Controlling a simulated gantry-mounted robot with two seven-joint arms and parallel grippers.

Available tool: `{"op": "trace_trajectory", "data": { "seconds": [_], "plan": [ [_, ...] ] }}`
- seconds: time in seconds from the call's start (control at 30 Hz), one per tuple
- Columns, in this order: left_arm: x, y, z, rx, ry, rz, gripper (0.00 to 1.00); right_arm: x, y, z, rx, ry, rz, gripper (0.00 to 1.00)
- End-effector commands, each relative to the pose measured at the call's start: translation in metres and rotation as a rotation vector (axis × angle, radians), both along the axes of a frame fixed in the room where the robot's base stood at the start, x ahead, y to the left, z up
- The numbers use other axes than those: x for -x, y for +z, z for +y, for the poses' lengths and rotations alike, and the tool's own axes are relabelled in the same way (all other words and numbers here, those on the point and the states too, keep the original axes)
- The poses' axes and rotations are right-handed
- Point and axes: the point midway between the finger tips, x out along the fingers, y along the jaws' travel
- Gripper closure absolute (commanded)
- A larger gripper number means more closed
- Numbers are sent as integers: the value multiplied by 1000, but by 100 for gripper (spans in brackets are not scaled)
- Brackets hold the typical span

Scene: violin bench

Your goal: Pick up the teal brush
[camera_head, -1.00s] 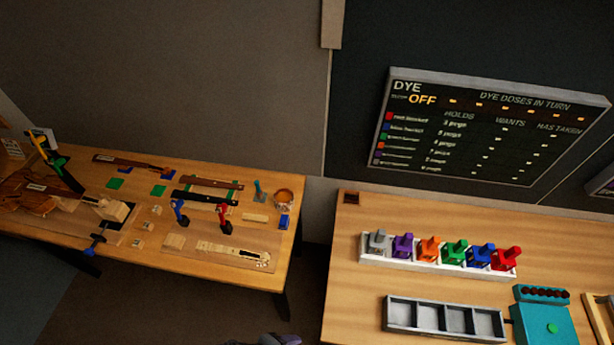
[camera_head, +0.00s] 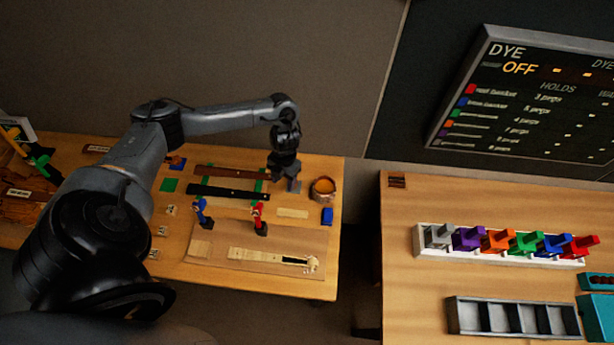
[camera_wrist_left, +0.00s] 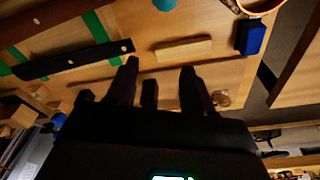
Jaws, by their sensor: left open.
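The teal brush (camera_head: 295,186) stands near the back right of the left workbench, partly hidden by my left gripper in the head view. In the left wrist view, a teal piece (camera_wrist_left: 166,4) that looks like the brush is cut off by the top edge. My left gripper (camera_head: 283,174) is above the bench, close to the brush. Its open fingers (camera_wrist_left: 159,75) show in the left wrist view with nothing between them. The exact gap between gripper and brush cannot be told. My right gripper is not in view.
An orange-brown pot (camera_head: 323,189) and a blue block (camera_head: 327,216) stand right of the brush. A pale wood strip (camera_head: 292,212) and dark fingerboard (camera_head: 228,192) lie nearby. Red (camera_head: 259,219) and blue (camera_head: 202,213) clamps stand in front. A second bench (camera_head: 400,290) is at right.

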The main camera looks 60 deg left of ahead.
Motion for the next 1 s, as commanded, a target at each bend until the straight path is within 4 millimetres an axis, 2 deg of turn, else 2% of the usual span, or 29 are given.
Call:
{"op": "trace_trajectory", "data": {
  "seconds": [0.03,0.1,0.2,0.27,0.63,0.87,1.0],
  "plan": [
    [-14,8,14,-23,9,-32,48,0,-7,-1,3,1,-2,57],
    [-27,21,26,-42,18,-68,48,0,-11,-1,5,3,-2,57],
    [-44,35,34,-54,26,-110,48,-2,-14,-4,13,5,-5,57],
    [-50,37,35,-56,28,-123,48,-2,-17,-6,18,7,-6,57],
    [-55,-5,33,-52,28,-136,48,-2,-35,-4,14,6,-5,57],
    [-55,-14,34,-53,29,-135,48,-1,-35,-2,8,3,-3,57],
    [-54,-28,36,-54,29,-133,48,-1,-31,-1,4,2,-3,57]
  ]
}}
